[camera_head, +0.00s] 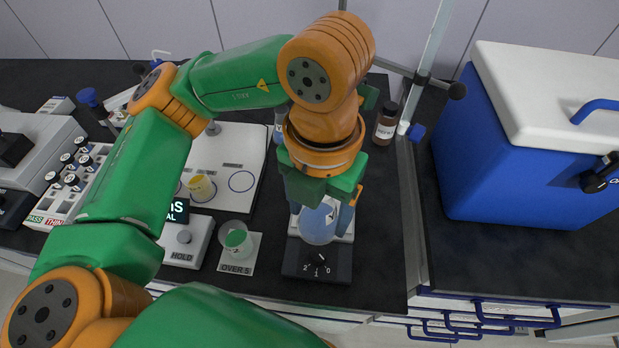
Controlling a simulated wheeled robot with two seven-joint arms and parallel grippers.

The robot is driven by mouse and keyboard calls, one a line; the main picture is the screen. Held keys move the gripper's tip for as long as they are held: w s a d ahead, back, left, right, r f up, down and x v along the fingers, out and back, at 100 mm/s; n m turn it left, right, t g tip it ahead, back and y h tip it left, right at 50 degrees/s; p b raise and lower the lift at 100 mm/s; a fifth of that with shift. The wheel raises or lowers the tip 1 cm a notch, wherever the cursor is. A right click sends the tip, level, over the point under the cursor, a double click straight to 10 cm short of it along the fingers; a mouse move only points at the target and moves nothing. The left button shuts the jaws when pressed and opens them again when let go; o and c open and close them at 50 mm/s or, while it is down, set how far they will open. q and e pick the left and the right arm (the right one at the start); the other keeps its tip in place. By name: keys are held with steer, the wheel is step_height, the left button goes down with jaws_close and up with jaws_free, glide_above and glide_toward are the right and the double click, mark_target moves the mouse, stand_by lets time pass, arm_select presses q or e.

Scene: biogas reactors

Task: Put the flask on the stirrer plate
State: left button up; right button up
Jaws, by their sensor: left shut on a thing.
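The flask (317,225) is a rounded, see-through vessel with bluish contents. It is in the lower middle of the head view, between the fingers of my left gripper (322,208), which is shut on it. The stirrer plate (317,262) is a dark box with a front dial marked 2, 1, 0 and a pale top. The flask appears over its top; I cannot tell whether it touches or hovers. The gripper body hides the flask's upper part and the back of the plate. My right gripper is not in view.
Left of the plate is a small cup with green contents on an "OVER 5" card (237,268). A white board (238,150) with circles holds a yellow cup (202,188). A brown bottle (386,124) and metal rods stand behind right. A blue cooler (520,150) is at right.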

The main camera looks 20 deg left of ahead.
arm_select(q)
steer(key=w+f, duration=0.2)
steer(key=w, duration=0.1)
steer(key=w+a+f, duration=0.1)
steer(key=w+f, duration=0.2)
steer(key=w, duration=0.1)
steer(key=w+a+f+p, duration=0.1)
steer(key=w+f, duration=0.2)
steer(key=shift+w+a, duration=0.15)
steer(key=shift+a, duration=0.1)
step_height(320, 180, down, 4)
steer(key=shift+w+r+p, duration=0.15)
steer(key=shift+r+p, duration=0.05)
steer(key=shift+p, duration=0.9)
steer(key=shift+f+b, duration=0.4)
steer(key=o, duration=1.4)
steer(key=shift+r, duration=0.15)
step_height(320, 180, up, 12)
steer(key=shift+r+b, duration=0.15)
steer(key=shift+b, duration=0.25)
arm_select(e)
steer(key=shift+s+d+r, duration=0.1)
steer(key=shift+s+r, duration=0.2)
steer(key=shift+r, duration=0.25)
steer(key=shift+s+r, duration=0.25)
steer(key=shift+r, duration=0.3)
